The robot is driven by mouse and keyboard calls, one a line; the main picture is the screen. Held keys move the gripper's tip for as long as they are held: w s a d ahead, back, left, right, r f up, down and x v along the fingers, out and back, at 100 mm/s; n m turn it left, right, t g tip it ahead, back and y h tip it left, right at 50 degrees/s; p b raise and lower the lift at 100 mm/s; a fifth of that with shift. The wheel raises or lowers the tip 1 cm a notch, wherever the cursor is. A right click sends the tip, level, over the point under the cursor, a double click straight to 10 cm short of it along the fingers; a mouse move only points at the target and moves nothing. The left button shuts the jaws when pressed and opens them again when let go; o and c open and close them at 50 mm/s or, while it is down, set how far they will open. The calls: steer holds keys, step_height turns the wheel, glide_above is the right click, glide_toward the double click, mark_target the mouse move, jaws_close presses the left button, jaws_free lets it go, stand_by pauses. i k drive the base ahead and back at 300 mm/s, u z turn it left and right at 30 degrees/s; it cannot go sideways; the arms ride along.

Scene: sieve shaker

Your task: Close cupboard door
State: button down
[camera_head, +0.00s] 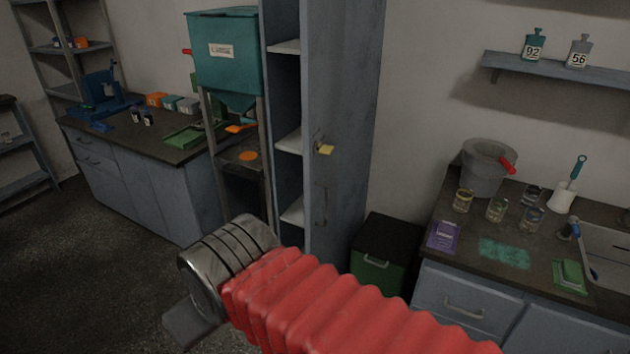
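The tall grey cupboard (268,60) stands at the centre back, its door (345,100) open. Pale shelves (291,143) show to the left of the door. The door's outer face shows a long handle (320,206) and a lock with a yellow tag (325,150). My gripper (188,322) is at the lower left, beyond my metal wrist and red bellows sleeve. Only a grey flat part of it shows, and its fingertips cannot be made out. It appears in front of the cupboard and to its left in the picture, apart from the door.
A teal hopper (225,60) on a stand is left of the cupboard. A bench (150,150) with a blue machine stands further left. A black-topped green bin (378,265) is right of the door, beside the sink counter (465,265). Dark floor (90,265) is open at lower left.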

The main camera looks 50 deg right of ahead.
mark_target(322, 22)
steer(key=u, duration=1.05)
steer(key=k, duration=0.8)
steer(key=z, duration=1.2)
steer(key=i, duration=1)
steer(key=z, duration=0.05)
